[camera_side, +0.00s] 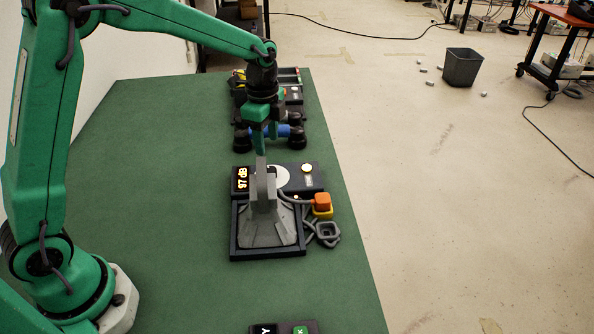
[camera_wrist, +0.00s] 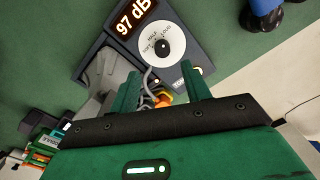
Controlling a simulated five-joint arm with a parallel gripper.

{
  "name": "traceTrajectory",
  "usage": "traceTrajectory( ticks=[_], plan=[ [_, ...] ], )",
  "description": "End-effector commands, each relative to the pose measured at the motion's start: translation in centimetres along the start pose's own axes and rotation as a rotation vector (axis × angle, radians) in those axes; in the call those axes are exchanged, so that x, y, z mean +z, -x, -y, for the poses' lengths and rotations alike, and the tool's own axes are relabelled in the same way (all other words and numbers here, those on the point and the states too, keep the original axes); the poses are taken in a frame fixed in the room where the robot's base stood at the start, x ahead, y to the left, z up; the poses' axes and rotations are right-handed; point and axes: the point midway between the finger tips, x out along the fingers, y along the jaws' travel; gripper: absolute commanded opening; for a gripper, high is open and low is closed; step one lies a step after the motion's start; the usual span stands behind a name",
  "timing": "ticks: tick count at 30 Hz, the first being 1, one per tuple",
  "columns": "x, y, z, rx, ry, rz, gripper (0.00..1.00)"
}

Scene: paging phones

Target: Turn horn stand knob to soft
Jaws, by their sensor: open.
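The horn stand (camera_side: 235,228) is a dark-framed unit on the green table. Its lit display (camera_side: 241,179) reads 97 dB and also shows in the wrist view (camera_wrist: 134,17). Beside the display is a white dial (camera_wrist: 148,33) with small printed labels, apparently SOFT, HALF and LOUD. The small dark knob (camera_wrist: 162,47) sits on the dial; I cannot tell where it points. In the side view the grey horn partly hides the dial (camera_side: 281,177).
A grey horn (camera_side: 264,210) rises from the stand. Black and blue equipment (camera_side: 283,131) stands behind. Another unit (camera_side: 284,328) is at the front edge.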

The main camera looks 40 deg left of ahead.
Motion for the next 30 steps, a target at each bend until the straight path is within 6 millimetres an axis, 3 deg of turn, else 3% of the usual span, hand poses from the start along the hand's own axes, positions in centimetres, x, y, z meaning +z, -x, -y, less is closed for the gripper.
traceTrajectory(
  ticks=[17, 30],
  plan=[
    [-0.3, -2.0, 0.5, 0.018, -0.047, 0.005, 0.48],
    [-0.2, -7.0, 0.4, 0.019, -0.045, 0.006, 0.48]
  ],
)
